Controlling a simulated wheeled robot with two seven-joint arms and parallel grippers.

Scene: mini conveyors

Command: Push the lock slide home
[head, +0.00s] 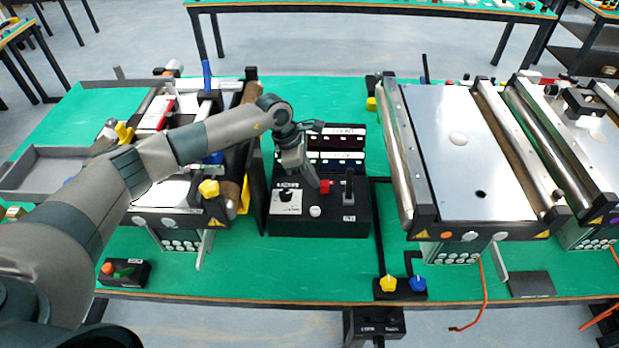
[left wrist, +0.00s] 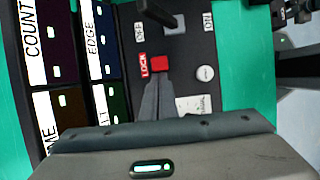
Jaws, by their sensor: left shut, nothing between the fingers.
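The black control box (head: 300,226) stands on the green table in the middle of the head view. The lock slide (left wrist: 160,64) is a small red block beside a red LOCK label on the box's panel. It also shows as a red spot in the head view (head: 325,186). My left gripper (head: 318,184) reaches down over the box, shut and empty. In the left wrist view its fingertips (left wrist: 158,78) are right at the red block's near edge. I cannot tell whether they touch it. My right gripper is not in view.
A black lever (head: 348,187) stands on the box right of the slide, near OFF and ON labels. A round knob (head: 285,195) is left of it. Display panels (head: 336,150) stand behind. Mini conveyors flank the box, the right one with a pale belt (head: 455,150).

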